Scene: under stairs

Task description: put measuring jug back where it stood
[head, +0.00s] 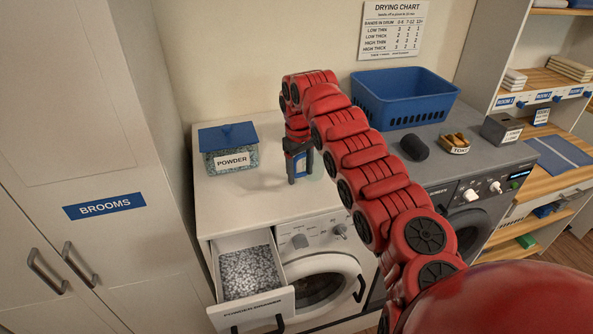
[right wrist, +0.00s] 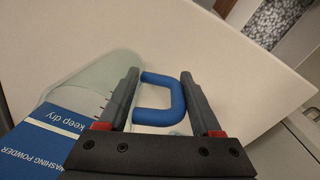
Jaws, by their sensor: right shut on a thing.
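The measuring jug (right wrist: 92,84) shows in the right wrist view as a clear body with dark graduation marks and a blue handle (right wrist: 163,117). A blue and white label reading "keep dry" and "washing powder" shows beside the body at the lower left. My right gripper (right wrist: 160,76) is shut on the handle, one finger on each side. In the head view my right gripper (head: 299,176) points down over the white washer top (head: 240,200), right of the powder box. The jug is mostly hidden there; I cannot tell whether it touches the top. My left gripper is not in view.
A clear powder box (head: 230,158) with a blue lid stands left of my gripper. An open drawer (head: 250,275) of white-grey granules juts out in front.

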